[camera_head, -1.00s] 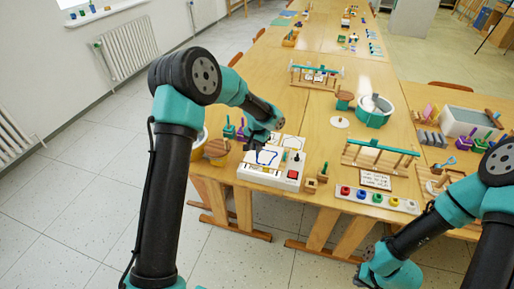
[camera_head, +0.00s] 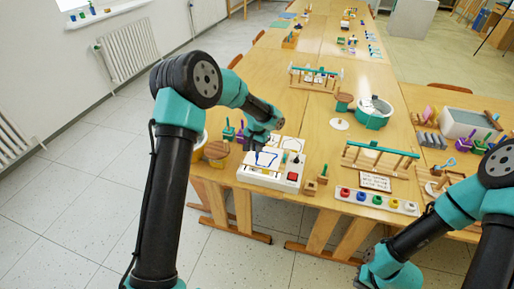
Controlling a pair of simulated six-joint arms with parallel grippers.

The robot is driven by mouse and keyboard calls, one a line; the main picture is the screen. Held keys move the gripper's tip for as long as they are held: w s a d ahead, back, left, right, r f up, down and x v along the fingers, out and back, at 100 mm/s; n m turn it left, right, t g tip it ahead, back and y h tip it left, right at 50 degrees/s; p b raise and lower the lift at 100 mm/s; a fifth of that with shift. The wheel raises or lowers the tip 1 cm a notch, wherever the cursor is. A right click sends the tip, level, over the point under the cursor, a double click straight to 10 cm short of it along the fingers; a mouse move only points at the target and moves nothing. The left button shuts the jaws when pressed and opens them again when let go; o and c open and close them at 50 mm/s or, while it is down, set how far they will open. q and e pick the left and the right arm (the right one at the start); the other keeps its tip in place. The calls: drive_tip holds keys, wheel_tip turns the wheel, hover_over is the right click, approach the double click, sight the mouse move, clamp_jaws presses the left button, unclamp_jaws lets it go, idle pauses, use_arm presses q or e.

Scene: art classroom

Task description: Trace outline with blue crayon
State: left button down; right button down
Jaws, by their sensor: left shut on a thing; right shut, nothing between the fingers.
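A white board (camera_head: 247,174) lies near the front edge of the table, with a dark blue outline (camera_head: 266,159) on its top and a red square (camera_head: 293,177) at its right. My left gripper (camera_head: 262,143) is over the back left of the board, just above the outline. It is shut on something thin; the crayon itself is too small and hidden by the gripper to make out. My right gripper (camera_head: 364,281) is low at the bottom of the view, in front of the table, shut and empty.
Right of the board stand small wooden blocks (camera_head: 311,187) and a white strip with coloured knobs (camera_head: 377,200). A wooden rack (camera_head: 380,158) and a teal pot (camera_head: 373,113) are behind.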

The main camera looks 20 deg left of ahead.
use_arm(q)
drive_tip(key=shift+w+a, duration=0.2)
drive_tip(key=shift+w, duration=0.75)
idle(1.1)
drive_tip(key=shift+w+a+f, duration=0.1)
drive_tip(key=shift+w+a, duration=0.25)
drive_tip(key=shift+a, duration=0.15)
idle(0.8)
drive_tip(key=shift+w, duration=0.4)
idle(0.5)
wheel_tip(320, 180, up, 4)
drive_tip(key=shift+r, duration=0.1)
idle(0.8)
idle(0.4)
